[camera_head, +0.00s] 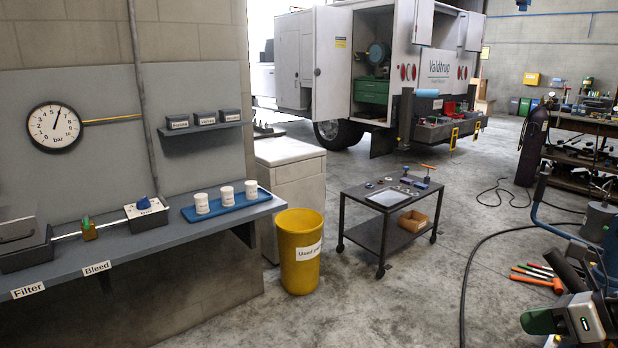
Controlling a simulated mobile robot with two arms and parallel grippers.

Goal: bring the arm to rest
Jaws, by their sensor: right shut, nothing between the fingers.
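My right gripper (557,320) is at the lower right corner, dark with a pale body and a green part at its left end. It is shut and holds nothing. It hangs over the floor, apart from the cart and the benches. My right arm is partly cut off by the picture's edge. My left gripper is not in view.
A black wheeled cart (363,222) with small parts stands in the middle. A yellow bin (299,270) stands beside the left bench (150,246). Orange-handled tools (533,279) and a dark hose (468,262) lie on the floor near my right arm.

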